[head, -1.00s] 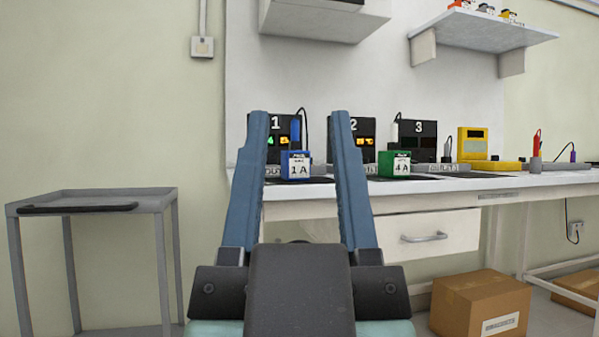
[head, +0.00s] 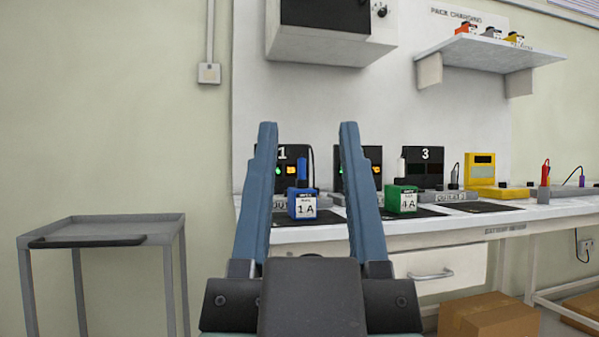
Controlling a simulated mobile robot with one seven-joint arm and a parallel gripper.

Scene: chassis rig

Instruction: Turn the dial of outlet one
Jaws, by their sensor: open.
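Outlet one is the black panel marked 1 (head: 296,153), standing at the back of the bench with small green and orange displays. A blue pack labelled 1 A (head: 301,204) stands in front of it. My gripper (head: 308,126) is open and empty, its two blue fingers pointing up and apart in front of the bench. The left finger covers part of panel one; the right covers part of the middle panel. I cannot make out a dial on outlet one.
Panel 3 (head: 425,155), a green pack labelled 4 A (head: 401,200) and a yellow device (head: 481,172) are on the bench (head: 400,232). A wall shelf (head: 490,52) hangs at right. A grey trolley (head: 110,230) stands left. A cardboard box (head: 490,318) is on the floor.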

